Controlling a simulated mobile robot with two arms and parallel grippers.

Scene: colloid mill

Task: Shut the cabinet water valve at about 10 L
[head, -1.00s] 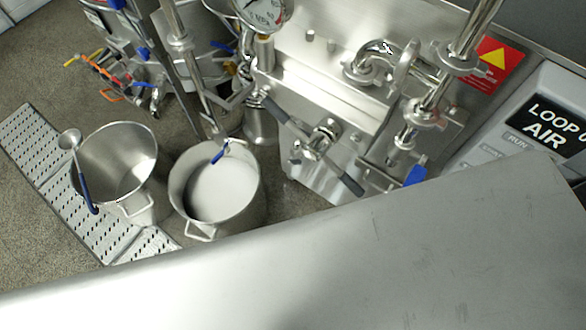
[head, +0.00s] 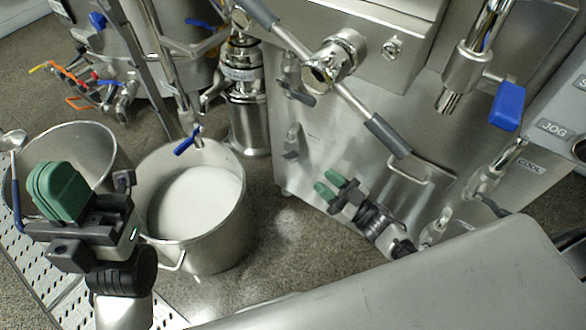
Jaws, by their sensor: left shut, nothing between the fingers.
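The steel cabinet (head: 350,135) fills the right half of the head view. It carries several small valves: one upper left (head: 294,92), one lower left (head: 292,142), one beside the "COOL" label (head: 488,180) and one lower down (head: 437,230). I cannot tell which is the water valve, and no litre reading is legible. My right gripper (head: 330,185) is before the cabinet's lower front, its green fingers apart and empty. My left gripper (head: 58,190) is shut and empty at the left, in front of the empty bucket (head: 85,135).
A bucket (head: 240,225) with white contents stands under a blue-handled spout valve (head: 188,140). A long grey-gripped bar (head: 350,100) crosses the cabinet's upper front. A blue-handled valve (head: 507,106) hangs upper right. A steel surface (head: 430,290) blocks the lower right. Perforated grating (head: 60,300) lies left.

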